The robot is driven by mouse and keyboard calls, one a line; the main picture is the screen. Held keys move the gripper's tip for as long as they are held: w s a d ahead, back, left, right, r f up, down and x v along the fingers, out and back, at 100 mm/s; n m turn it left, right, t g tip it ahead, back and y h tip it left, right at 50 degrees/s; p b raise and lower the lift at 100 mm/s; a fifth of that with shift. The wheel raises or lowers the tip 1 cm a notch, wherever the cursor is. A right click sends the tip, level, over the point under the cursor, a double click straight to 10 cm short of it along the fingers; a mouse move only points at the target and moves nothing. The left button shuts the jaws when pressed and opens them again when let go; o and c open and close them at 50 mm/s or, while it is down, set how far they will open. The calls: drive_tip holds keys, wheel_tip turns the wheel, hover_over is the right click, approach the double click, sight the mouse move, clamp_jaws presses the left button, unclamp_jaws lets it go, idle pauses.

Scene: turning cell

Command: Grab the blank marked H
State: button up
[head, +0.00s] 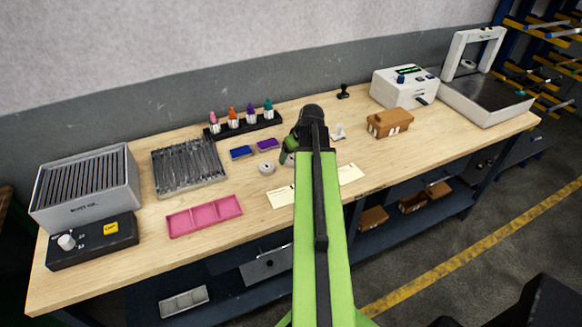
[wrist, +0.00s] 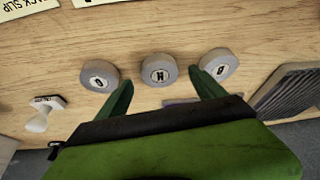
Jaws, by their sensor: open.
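Three round grey blanks with white lettered faces lie in a row in the wrist view. The middle blank (wrist: 159,70) has a letter that reads as H. The left blank (wrist: 99,74) looks like O, and the right blank's (wrist: 218,65) letter is unclear. My gripper (wrist: 161,78) is open and empty, its green fingers pointing at the middle blank, with one tip to each side of it. I cannot tell the height of the tips above the table. In the head view, one blank (head: 266,169) shows left of my arm; the arm hides the others.
In the head view, blue (head: 242,152) and purple pads, a ribbed metal tray (head: 188,166), a pink tray (head: 204,216) and paper slips (head: 280,196) surround the spot. A brown box (head: 389,123) stands right.

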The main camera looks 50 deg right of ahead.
drive_tip(key=b+x, duration=0.1)
drive_tip(key=x, duration=0.1)
drive_tip(key=shift+f, duration=0.25)
drive_tip(key=shift+r, duration=0.2)
drive_tip(key=c, duration=1.6)
drive_tip(key=shift+r+p, duration=0.1)
drive_tip(key=shift+p, duration=0.2)
